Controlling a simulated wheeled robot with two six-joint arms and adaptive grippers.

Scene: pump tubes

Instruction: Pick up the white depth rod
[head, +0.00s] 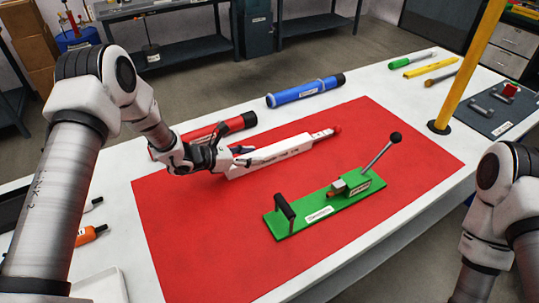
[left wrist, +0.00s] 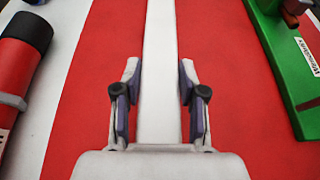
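The white depth rod (head: 270,156) lies on the red mat (head: 400,160), with dark lettering along its side and a red tip at its far right end. My left gripper (head: 216,157) is at the rod's near left end. In the left wrist view, the white rod (left wrist: 160,50) runs between the two open fingers of my left gripper (left wrist: 159,88). A strip of red mat shows between the left finger and the rod; the right finger is very close to it. The right arm shows at the right edge of the head view, its gripper out of frame.
A red tube (head: 220,127) lies just behind the left gripper, and a blue tube (head: 306,91) lies farther back. A green base with a lever (head: 325,208) stands in front of the rod. A yellow post (head: 468,70) rises at the right. The mat's front left is clear.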

